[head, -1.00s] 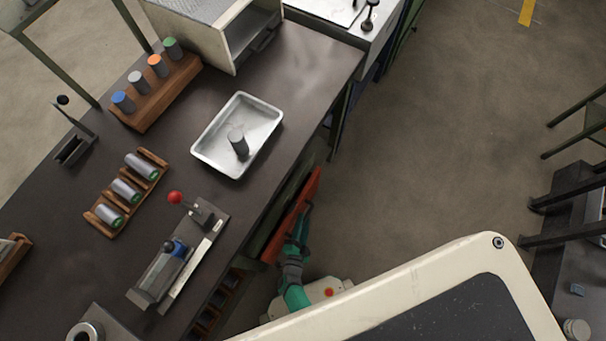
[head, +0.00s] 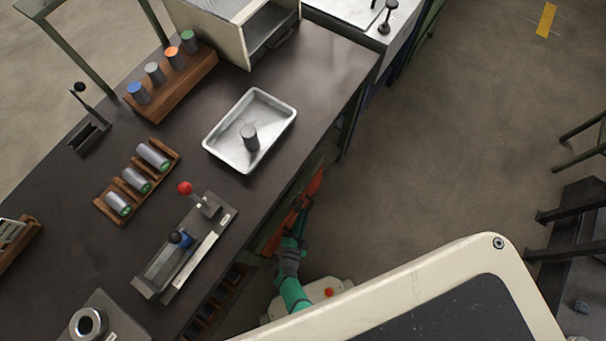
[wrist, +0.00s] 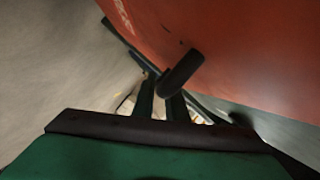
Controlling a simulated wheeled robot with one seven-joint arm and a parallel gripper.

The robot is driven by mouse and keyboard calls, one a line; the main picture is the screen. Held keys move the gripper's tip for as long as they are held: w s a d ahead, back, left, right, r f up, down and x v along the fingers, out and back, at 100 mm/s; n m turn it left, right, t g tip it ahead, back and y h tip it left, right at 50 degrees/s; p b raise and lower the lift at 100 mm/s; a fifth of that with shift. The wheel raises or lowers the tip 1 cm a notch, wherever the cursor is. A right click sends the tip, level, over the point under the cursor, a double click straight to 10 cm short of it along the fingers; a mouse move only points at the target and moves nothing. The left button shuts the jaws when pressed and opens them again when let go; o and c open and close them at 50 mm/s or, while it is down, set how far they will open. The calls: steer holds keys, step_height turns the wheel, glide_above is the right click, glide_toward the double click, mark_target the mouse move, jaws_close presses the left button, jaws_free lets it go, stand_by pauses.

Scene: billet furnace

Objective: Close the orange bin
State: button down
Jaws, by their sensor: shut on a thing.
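The orange bin (head: 279,233) shows in the head view as a narrow, tilted orange front along the bench's right edge; the bench hides the rest. In the wrist view its orange face (wrist: 235,50) fills the upper right, with a dark handle bar (wrist: 122,40) along its left side. My gripper (wrist: 160,98) is shut on the handle, close against the bin's face. In the head view my green arm reaches to the bin's outer side, and the fingertips are too small to make out.
The dark bench (head: 90,200) lies left of the bin. It carries a metal tray (head: 222,143) with a grey cylinder, a wooden rack (head: 180,88) of capped cylinders, and a red-knobbed lever fixture (head: 205,240). Open floor (head: 440,150) lies to the right.

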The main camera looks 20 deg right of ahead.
steer(key=shift+w+a, duration=0.3)
steer(key=shift+w, duration=0.05)
steer(key=c, duration=1.8)
jaws_free()
steer(key=shift+o, duration=0.2)
steer(key=v, duration=1.1)
steer(key=shift+w, duration=0.1)
